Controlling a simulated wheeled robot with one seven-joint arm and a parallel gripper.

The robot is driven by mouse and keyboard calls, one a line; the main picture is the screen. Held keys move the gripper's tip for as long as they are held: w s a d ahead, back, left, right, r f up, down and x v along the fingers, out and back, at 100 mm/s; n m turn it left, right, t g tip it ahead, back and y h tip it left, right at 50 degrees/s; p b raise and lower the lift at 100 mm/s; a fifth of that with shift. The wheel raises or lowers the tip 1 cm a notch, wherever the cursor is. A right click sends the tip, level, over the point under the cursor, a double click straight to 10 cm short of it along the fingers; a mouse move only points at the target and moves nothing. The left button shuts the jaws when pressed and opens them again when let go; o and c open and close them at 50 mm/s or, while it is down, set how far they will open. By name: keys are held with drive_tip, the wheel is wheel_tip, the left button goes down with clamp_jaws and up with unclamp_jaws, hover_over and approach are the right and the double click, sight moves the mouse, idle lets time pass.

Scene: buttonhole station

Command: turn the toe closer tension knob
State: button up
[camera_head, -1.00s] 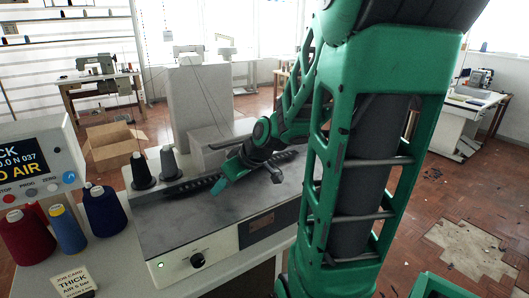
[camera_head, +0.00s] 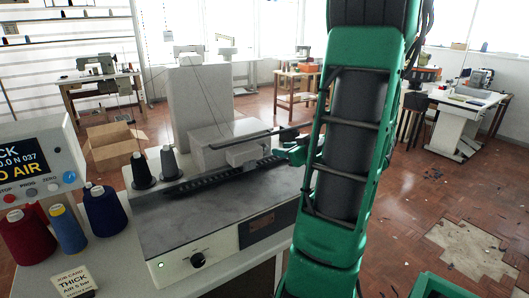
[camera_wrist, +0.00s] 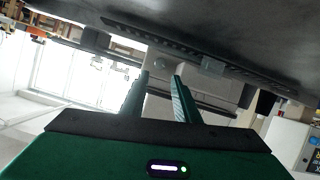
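A light mark shows on the panel above the knob. My gripper (camera_head: 283,151) is above the right rear part of the machine top, well up and right of the knob, partly hidden by my arm. In the wrist view my gripper (camera_wrist: 162,75) shows two green fingers apart with nothing between them. The wrist view is tilted and does not show the knob.
Thread cones, red (camera_head: 28,237), blue (camera_head: 67,229) and dark blue (camera_head: 104,210), stand left of the machine. A job card (camera_head: 75,283) reading THICK and a display box (camera_head: 32,158) are also there. A dark slotted rail (camera_head: 215,178) runs across the machine top.

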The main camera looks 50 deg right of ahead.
sight(265, 149)
drive_tip(key=x, duration=0.9)
drive_tip(key=shift+w+f, duration=0.15)
drive_tip(key=shift+w, duration=0.1)
drive_tip(key=shift+c, duration=0.3)
clamp_jaws()
drive_tip(key=shift+a, duration=0.35)
drive_tip(key=shift+d, duration=0.1)
